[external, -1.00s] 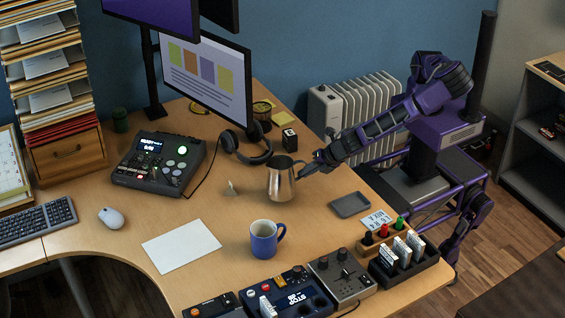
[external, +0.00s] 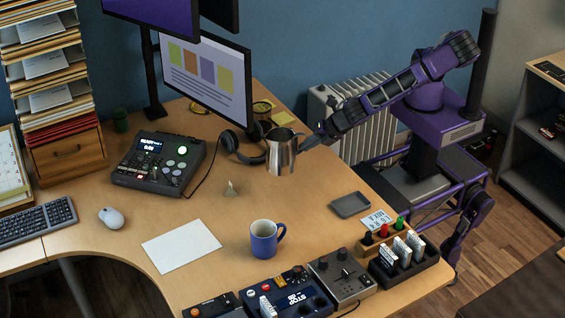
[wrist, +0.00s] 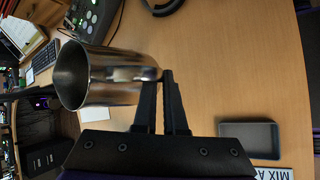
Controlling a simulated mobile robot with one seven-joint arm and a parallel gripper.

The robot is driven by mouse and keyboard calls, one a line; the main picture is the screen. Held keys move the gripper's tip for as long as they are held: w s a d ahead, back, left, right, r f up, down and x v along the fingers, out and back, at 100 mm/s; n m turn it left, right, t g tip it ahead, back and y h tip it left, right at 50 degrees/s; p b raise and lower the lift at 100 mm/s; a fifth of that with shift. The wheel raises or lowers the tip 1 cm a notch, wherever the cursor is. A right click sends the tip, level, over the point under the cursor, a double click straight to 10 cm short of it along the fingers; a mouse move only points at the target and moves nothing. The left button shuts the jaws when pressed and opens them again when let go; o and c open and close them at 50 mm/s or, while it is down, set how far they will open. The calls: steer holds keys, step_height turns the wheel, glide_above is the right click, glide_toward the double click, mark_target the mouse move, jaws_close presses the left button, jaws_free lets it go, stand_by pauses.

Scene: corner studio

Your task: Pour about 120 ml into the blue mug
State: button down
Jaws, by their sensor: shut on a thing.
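The blue mug (external: 264,241) stands upright on the desk, its handle to the right and its pale inside showing. My gripper (external: 303,143) is shut on the steel pitcher (external: 281,156) at its right side. The pitcher is upright and appears lifted above the desk, behind the mug. In the wrist view the pitcher (wrist: 112,75) fills the left, with its mouth to the left and my gripper (wrist: 165,78) at its side. What it holds cannot be made out. The mug is not visible in the wrist view.
A grey tray (external: 350,204) lies to the right. Control boxes (external: 341,277) line the front edge. White paper (external: 181,246) lies left of the mug. Headphones (external: 247,146) and a mixer (external: 159,163) are behind. A small grey piece (external: 231,188) sits on the desk.

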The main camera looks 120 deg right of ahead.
step_height(320, 180, up, 8)
steer(key=w+a+f+n+t+y, duration=0.1)
steer(key=w+a+f+n+y, duration=0.2)
steer(key=a, duration=0.4)
steer(key=w+a+f+n+t, duration=0.2)
steer(key=w+a+f+n, duration=0.1)
steer(key=w+a, duration=0.25)
steer(key=w+a+r+n+y+b, duration=0.1)
steer(key=w+a+r+n, duration=0.15)
steer(key=a, duration=0.35)
steer(key=w+a+r+n+y, duration=0.1)
steer(key=w+a+r, duration=0.3)
steer(key=a, duration=0.2)
step_height(320, 180, down, 11)
steer(key=shift+t, duration=0.3)
steer(key=shift+w+m, duration=0.1)
steer(key=shift+m, duration=0.25)
